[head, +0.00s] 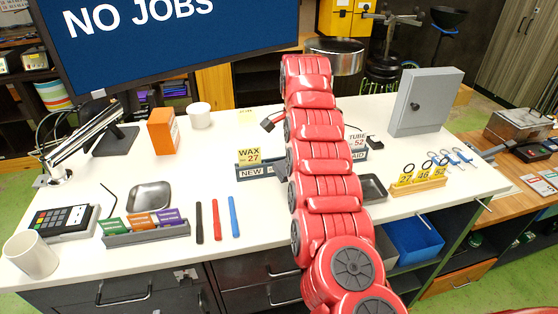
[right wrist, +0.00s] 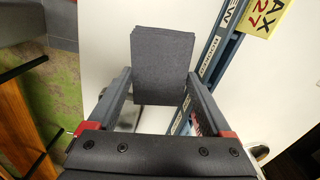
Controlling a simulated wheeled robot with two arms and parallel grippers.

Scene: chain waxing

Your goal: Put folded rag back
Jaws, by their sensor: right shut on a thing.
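The folded rag (right wrist: 163,65) is a dark grey, flat rectangle in the right wrist view. My right gripper (right wrist: 161,78) is shut on it, with one finger along each side. The rag hangs over the white table, beside the blue-grey card rack (right wrist: 214,58) marked NEW, and I cannot tell how high. In the head view my red right arm reaches over the middle of the table and covers part of the card rack (head: 250,172). Most of the gripper and the rag are hidden there. My left gripper is not in view.
A yellow WAX 27 card (head: 249,156) stands in the rack. Three markers (head: 216,218), a metal dish (head: 150,197) and an orange box (head: 163,131) are left of the arm. A dark tray (head: 373,187) and a grey cabinet (head: 425,102) are right.

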